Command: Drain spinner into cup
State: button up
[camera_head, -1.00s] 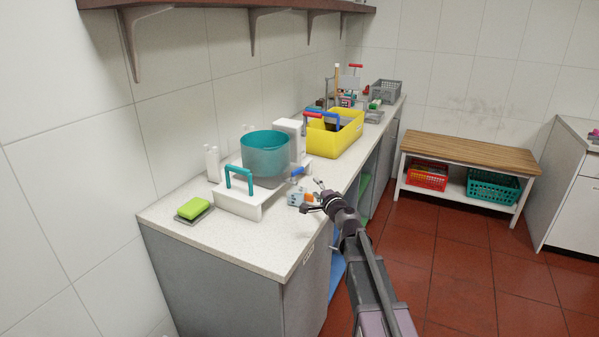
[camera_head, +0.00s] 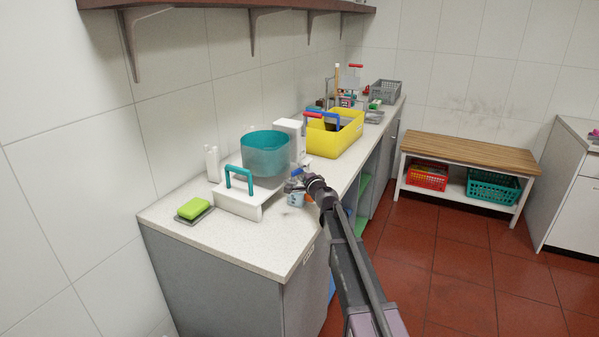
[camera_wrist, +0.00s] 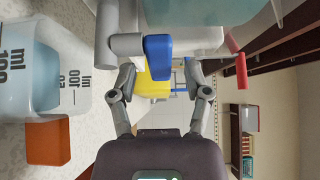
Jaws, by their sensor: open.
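The spinner is a translucent teal bowl (camera_head: 266,153) on a white base (camera_head: 238,205) with a teal handle (camera_head: 239,178). In the wrist view, its grey spout (camera_wrist: 126,45) carries a blue tap lever (camera_wrist: 158,57). The clear measuring cup (camera_head: 296,200) stands on the counter by the spout, partly hidden by my gripper in the head view. In the wrist view the cup (camera_wrist: 82,75) shows ml marks, a pale blue tint inside and an orange handle (camera_wrist: 48,142). My gripper (camera_wrist: 162,80) is open, with the blue lever just ahead, between the line of its fingers; contact cannot be told.
A green sponge (camera_head: 194,207) lies at the counter's front left. A yellow crate (camera_head: 336,140) with a blue handle stands behind the spinner. The counter's front corner (camera_head: 265,240) is clear. A wooden-topped bench (camera_head: 470,152) with baskets stands at the right.

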jog(key=shift+x, duration=0.9)
jog(key=shift+c, duration=0.2)
grip_shut()
